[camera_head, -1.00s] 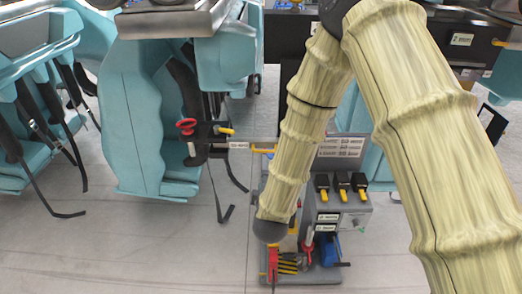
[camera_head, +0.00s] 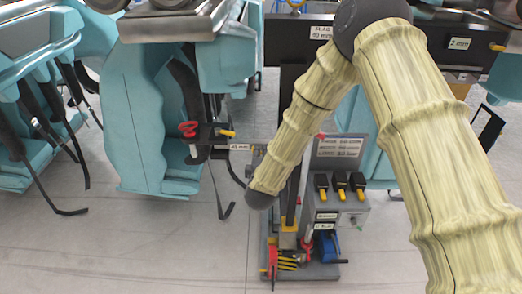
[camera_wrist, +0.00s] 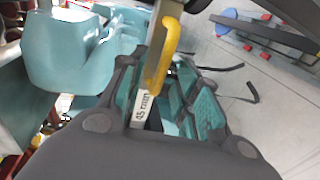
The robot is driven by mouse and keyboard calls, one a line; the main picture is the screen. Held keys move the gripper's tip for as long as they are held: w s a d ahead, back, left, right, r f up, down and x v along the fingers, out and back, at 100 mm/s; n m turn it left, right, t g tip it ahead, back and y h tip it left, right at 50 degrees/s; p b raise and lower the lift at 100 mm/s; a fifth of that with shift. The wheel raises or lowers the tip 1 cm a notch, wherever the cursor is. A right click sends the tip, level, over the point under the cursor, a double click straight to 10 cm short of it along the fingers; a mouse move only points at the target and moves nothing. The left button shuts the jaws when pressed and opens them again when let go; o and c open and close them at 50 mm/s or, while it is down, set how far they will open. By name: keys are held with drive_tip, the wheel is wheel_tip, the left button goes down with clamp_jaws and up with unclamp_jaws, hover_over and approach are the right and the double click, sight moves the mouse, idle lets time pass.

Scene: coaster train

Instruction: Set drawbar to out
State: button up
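A grey control box (camera_head: 340,185) with black and yellow switches stands right of my arm. A tool tray (camera_head: 325,271) lies below. Floor at lower left is clear.

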drive_tip(key=shift+x, duration=1)
drive_tip(key=shift+c, duration=0.2)
drive_tip(key=shift+s, duration=0.1)
clamp_jaws()
